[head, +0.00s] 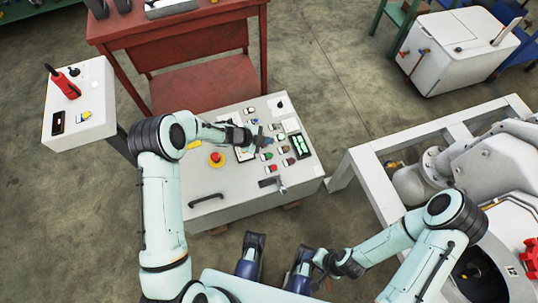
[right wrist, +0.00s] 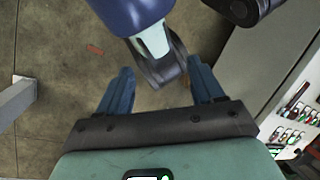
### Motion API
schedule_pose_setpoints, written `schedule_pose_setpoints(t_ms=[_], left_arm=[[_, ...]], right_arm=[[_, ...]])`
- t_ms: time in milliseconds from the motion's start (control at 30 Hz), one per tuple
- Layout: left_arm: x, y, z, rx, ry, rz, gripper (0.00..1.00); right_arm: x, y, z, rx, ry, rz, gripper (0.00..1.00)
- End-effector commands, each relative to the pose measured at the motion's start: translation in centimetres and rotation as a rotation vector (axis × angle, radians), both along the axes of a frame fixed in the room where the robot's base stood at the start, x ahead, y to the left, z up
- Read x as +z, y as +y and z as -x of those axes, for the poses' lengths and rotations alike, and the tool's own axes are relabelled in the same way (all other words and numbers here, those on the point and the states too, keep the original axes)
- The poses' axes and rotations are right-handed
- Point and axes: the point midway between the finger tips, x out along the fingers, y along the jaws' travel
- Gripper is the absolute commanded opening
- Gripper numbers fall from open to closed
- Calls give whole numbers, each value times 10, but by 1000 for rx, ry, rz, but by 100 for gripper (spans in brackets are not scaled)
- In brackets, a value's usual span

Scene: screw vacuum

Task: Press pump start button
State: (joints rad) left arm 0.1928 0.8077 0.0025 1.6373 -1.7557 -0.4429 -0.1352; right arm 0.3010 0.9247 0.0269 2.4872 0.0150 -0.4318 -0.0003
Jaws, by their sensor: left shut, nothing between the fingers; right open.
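A light grey control panel (head: 240,182) stands in the middle of the head view. Its sloping top carries a red mushroom button on yellow (head: 216,158), a green button (head: 267,156), several small red and white buttons and a lit green display (head: 299,143). I cannot read any labels, so I cannot tell which one is the pump start button. My left gripper (head: 258,139) is shut and empty over the buttons, hiding part of them; contact cannot be told. My right gripper (head: 322,272) is low near my base, and in the right wrist view (right wrist: 161,70) it is open and empty.
A white pedestal box (head: 78,120) with a red handle stands left of the panel. A red workbench (head: 190,50) is behind it. A white frame with machinery (head: 370,190) is at right, and a white wheeled cabinet (head: 458,50) is at back right. Open floor lies between.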

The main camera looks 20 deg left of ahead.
Motion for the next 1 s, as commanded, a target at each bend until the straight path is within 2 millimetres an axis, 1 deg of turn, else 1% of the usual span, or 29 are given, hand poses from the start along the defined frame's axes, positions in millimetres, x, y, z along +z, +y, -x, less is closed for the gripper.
schedule_pose_setpoints(t_ms=[167, 267, 400, 700, 900, 1000], left_arm=[[-12, 0, 1, 2, 3, 0, 0], [-22, 0, 1, 2, 4, 1, 0], [-38, 0, 1, 2, 4, 1, 0], [-63, 1, 1, 3, 4, 1, 0], [-80, 0, 1, 2, 4, 1, 0], [-85, 0, 1, 2, 3, 0, 0]], right_arm=[[-11, -3, -8, -9, -22, 10, 67], [-21, -7, -16, -18, -45, 20, 67], [-36, -13, -32, -34, -87, 38, 67], [-61, -29, -65, -71, -176, 81, 67], [-74, -39, -85, -93, -228, 106, 67], [-78, -43, -91, -99, -246, 115, 67]])
